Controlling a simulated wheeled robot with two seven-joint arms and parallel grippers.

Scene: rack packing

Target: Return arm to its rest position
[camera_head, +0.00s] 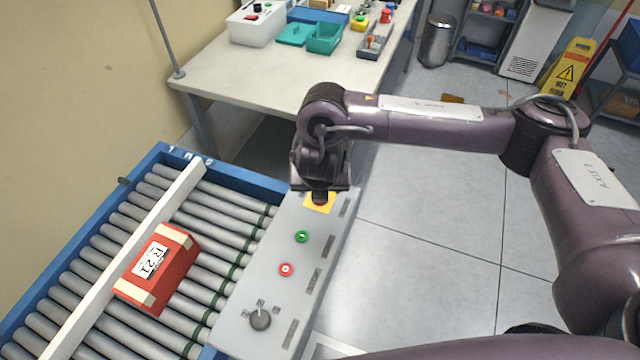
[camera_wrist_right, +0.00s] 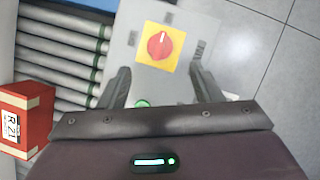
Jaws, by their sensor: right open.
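My right arm reaches in from the right in the head view. Its gripper (camera_head: 319,190) is over the far end of the grey control panel (camera_head: 250,290), by the yellow plate with the red rotary switch (camera_head: 319,203). In the right wrist view the open fingers (camera_wrist_right: 160,88) stand apart with nothing between them, and the red switch (camera_wrist_right: 161,45) on its yellow plate lies beyond the fingertips. Whether the fingers touch the panel cannot be told. My left gripper is not in view.
A roller conveyor (camera_head: 270,187) with a blue frame holds a red box (camera_head: 178,278) against a pale bar. The panel also has a green button (camera_head: 302,236), a red button (camera_head: 286,269) and a black knob (camera_head: 260,319). A workbench (camera_head: 230,85) stands behind.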

